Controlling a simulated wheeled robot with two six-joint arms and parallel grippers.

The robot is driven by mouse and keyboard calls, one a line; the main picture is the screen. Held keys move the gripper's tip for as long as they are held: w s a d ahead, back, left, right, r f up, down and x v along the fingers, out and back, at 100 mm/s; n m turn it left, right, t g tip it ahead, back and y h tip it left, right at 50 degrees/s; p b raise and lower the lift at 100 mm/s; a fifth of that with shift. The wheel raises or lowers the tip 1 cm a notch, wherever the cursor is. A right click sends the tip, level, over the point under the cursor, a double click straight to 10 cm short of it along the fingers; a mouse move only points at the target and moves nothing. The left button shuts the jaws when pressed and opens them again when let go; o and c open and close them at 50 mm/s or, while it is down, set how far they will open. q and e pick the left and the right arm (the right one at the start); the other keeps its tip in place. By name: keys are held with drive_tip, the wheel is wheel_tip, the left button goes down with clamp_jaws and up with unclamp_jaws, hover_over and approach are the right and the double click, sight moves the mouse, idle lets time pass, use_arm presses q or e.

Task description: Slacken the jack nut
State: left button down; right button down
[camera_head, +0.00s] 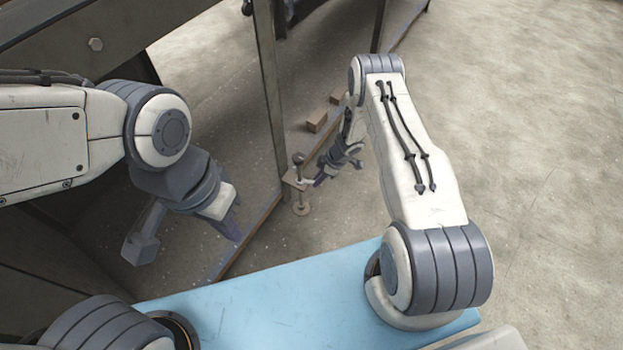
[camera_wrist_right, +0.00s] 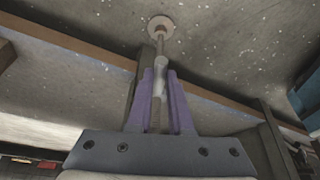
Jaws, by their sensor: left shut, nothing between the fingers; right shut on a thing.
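In the right wrist view the purple fingers (camera_wrist_right: 161,108) close around a pale grey piece (camera_wrist_right: 160,84), with the stem and round foot (camera_wrist_right: 161,27) beyond. The fingers partly hide the nut.
A long brown rail (camera_head: 245,240) runs along the floor there. Small wooden blocks (camera_head: 317,122) lie beyond the jack. A blue surface (camera_head: 260,305) lies in front. The concrete floor at the right is clear.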

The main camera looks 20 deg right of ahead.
drive_tip(key=shift+w, duration=0.15)
idle(0.3)
drive_tip(key=c, duration=0.8)
unclamp_jaws()
drive_tip(key=shift+a, duration=0.1)
drive_tip(key=shift+p+v, duration=2.15)
drive_tip(key=shift+v, duration=3.1)
drive_tip(key=shift+w+r, duration=0.1)
